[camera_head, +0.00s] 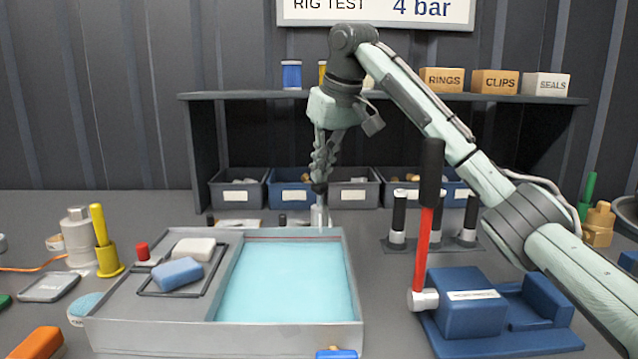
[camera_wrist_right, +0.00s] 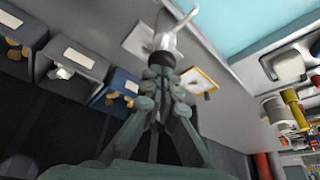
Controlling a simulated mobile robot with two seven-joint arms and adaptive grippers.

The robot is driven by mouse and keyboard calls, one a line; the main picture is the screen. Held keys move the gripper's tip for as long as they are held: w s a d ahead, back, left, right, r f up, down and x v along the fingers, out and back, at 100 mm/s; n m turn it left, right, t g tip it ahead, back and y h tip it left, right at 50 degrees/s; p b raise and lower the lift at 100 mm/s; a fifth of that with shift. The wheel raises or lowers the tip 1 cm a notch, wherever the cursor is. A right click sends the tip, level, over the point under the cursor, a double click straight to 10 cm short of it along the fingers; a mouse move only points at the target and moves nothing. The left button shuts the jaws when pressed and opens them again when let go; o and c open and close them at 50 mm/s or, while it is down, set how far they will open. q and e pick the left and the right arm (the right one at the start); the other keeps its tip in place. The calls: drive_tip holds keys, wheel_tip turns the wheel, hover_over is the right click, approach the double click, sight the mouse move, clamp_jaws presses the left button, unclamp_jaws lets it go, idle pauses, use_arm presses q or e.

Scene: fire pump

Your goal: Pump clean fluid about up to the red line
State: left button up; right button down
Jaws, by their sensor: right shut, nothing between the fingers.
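The grey tank (camera_head: 353,290) holds light-blue fluid (camera_head: 285,285). A thin reddish line (camera_head: 292,239) shows along its inner back wall, close above the fluid. A silver pump or spout fitting (camera_head: 319,215) stands at the tank's back edge; it also shows in the right wrist view (camera_wrist_right: 174,36). My right gripper (camera_head: 320,184) points down with its shut fingertips right above this fitting, at a dark knob-like part. I cannot tell whether they touch it. The right wrist view shows the fingertips (camera_wrist_right: 162,72) together at the fitting's dark end. My left gripper is in neither view.
A blue sponge (camera_head: 177,272) and a pale block (camera_head: 193,249) lie on the tank's left deck. Bins (camera_head: 352,190) line the back under a shelf (camera_head: 240,95).

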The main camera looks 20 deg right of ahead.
drive_tip(key=shift+f+b, duration=0.3)
drive_tip(key=shift+f, duration=1.05)
drive_tip(key=shift+r, duration=0.1)
drive_tip(key=shift+r+p, duration=0.45)
drive_tip(key=shift+r, duration=1.05)
drive_tip(key=shift+f, duration=0.15)
